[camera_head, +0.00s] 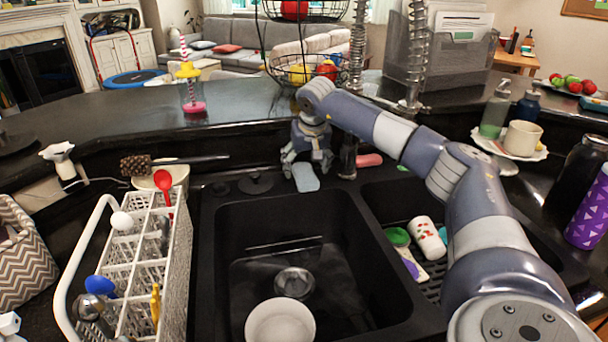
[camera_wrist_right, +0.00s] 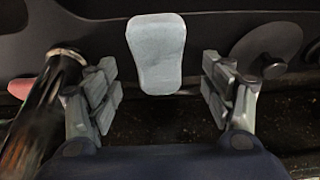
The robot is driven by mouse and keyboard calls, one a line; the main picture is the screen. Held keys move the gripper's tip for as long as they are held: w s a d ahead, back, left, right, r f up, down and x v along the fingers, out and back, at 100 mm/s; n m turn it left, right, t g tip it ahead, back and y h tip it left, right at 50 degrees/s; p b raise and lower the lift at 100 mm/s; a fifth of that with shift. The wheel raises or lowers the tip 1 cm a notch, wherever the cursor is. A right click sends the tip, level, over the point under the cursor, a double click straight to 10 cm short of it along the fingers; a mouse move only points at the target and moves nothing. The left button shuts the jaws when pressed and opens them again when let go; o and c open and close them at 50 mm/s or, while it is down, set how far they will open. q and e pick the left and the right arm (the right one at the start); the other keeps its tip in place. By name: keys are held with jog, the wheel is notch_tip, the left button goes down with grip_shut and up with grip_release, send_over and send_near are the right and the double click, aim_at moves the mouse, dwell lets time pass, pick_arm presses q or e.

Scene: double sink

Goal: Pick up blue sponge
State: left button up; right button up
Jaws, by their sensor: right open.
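The blue sponge (camera_head: 305,177) lies on the back rim of the black sink, behind the left basin. It is pale blue with rounded ends. My right gripper (camera_head: 307,160) is open just behind and above it, with its fingers pointing down. In the right wrist view the sponge (camera_wrist_right: 156,53) sits between and just beyond the two open fingers (camera_wrist_right: 161,95), nearer the left finger. A gap shows on both sides, so the gripper does not hold it. My left gripper is not in view.
The black faucet (camera_head: 348,158) stands close beside the gripper, and a pink item (camera_head: 369,160) lies past it. A round black stopper (camera_head: 256,183) lies left of the sponge. A white dish rack (camera_head: 140,265) stands left of the basin, which holds a white bowl (camera_head: 280,322).

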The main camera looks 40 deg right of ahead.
jog(key=x, duration=0.2)
jog(key=shift+w+d+f, duration=0.1)
jog(key=shift+d+f, duration=0.05)
jog(key=shift+f, duration=0.3)
jog(key=shift+w, duration=0.1)
jog(key=shift+c, duration=1.1)
jog(key=c, duration=0.7)
jog(key=shift+r, duration=0.15)
jog(key=shift+r+p, duration=0.45)
jog(key=shift+p, duration=0.25)
notch_tip(320, 180, up, 3)
jog(key=p, duration=0.3)
jog(key=shift+r, duration=0.1)
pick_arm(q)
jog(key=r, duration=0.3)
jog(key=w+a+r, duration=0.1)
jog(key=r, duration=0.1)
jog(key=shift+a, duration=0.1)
pick_arm(e)
jog(key=s+a, duration=0.9)
jog(key=s, duration=0.4)
jog(key=shift+a+r, duration=0.35)
